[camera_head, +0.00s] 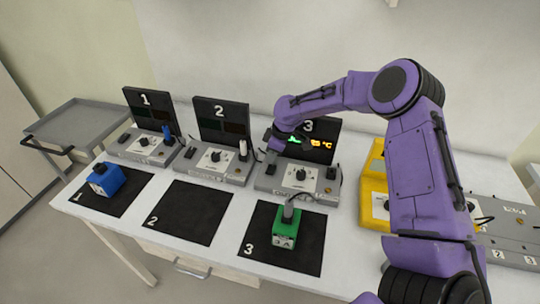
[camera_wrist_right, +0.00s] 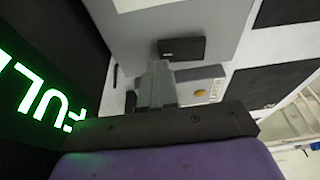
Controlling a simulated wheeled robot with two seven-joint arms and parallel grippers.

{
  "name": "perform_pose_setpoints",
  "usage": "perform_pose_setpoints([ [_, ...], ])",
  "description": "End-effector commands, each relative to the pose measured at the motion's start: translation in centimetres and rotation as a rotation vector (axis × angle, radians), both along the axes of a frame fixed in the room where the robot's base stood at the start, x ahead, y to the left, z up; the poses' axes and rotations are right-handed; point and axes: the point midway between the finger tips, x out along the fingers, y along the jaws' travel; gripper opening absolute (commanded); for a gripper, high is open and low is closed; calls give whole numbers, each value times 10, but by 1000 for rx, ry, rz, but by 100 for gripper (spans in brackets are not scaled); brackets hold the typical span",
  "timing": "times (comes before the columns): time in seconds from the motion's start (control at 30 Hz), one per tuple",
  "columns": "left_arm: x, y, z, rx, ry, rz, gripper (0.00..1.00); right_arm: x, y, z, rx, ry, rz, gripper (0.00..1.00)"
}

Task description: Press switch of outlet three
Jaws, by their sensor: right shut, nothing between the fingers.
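The outlet three unit is a grey box (camera_head: 283,186) with a central knob (camera_head: 300,174) and a dark display marked 3 (camera_head: 325,128) behind it, lit with green and orange readouts. My right gripper (camera_head: 272,158) is shut and empty over the left end of this unit and hides that end in the head view. In the right wrist view, a black switch (camera_wrist_right: 182,48) sits on the grey unit, just beyond and beside my right fingertips (camera_wrist_right: 158,68). Whether they touch it is unclear. Green "FULL" text glows on the display (camera_wrist_right: 42,95) at left. My left gripper is out of view.
Outlet units 1 (camera_head: 145,146) and 2 (camera_head: 214,162) stand to the left. A green block (camera_head: 284,240) with a grey piece on top sits on mat 3 (camera_head: 262,262); a blue block (camera_head: 106,180) is on mat 1. Mat 2 (camera_head: 187,212) is bare. A yellow unit (camera_head: 372,200) is at right.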

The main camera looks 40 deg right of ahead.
Motion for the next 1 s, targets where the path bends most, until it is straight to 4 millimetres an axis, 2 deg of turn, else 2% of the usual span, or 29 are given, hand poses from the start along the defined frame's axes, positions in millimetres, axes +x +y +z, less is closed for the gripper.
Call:
perform_pose_setpoints([
  [0.13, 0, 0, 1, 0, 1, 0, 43, -8, -2, 6, 2, -7, -5, 0],
  [0.4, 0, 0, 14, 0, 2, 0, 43, -6, 8, 6, 1, 5, -3, 0],
  [0.77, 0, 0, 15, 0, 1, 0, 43, -5, 10, 5, 0, 7, -3, 0],
  [0.87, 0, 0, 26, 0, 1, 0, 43, -5, 9, 16, 0, 7, -5, 0],
  [1.0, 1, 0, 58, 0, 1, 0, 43, 0, 6, 48, 0, 9, -5, 0],
])
